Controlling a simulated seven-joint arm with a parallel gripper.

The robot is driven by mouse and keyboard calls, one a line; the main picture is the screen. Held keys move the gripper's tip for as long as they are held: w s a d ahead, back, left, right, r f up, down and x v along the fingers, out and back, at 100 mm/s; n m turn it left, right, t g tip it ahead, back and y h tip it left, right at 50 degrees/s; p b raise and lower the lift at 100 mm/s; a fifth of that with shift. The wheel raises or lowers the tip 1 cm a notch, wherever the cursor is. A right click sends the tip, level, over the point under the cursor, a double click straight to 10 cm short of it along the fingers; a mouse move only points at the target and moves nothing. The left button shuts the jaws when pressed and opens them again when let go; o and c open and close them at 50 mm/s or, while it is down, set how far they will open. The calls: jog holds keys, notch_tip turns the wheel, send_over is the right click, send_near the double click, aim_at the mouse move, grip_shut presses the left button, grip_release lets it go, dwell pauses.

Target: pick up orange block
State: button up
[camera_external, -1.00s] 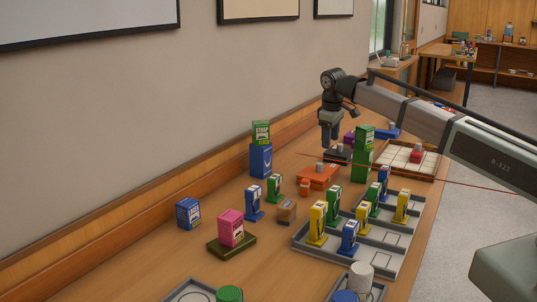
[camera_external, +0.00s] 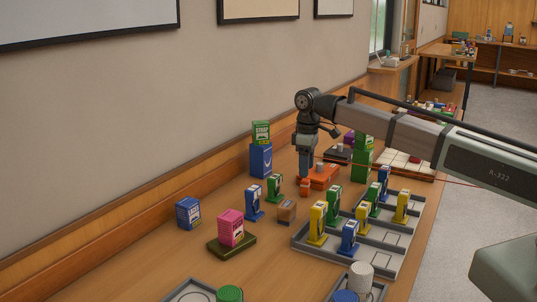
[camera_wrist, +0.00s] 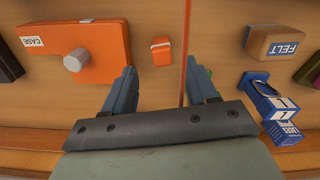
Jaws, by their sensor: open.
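The small orange block (camera_external: 304,189) stands on the wooden table, in front of the flat orange case (camera_external: 325,177). My gripper (camera_external: 306,177) points down close to the block and overlaps its upper part in the external view. In the wrist view the block (camera_wrist: 161,51) lies beyond the tips of my gripper (camera_wrist: 163,78), roughly centred between the two fingers. The fingers are spread and nothing is between them. The exact height of the fingers above the block is hard to tell.
The orange case with its grey knob (camera_wrist: 77,60) lies left in the wrist view. A brown felt box (camera_wrist: 273,43) and a blue laces box (camera_wrist: 283,132) are at right. A thin red line crosses the scene.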

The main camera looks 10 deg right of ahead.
aim_at(306, 180)
jog(key=shift+s+f, duration=0.1)
jog(key=shift+f, duration=3.25)
jog(key=c, duration=1)
jog(key=shift+r, duration=0.1)
jog(key=shift+c, duration=0.2)
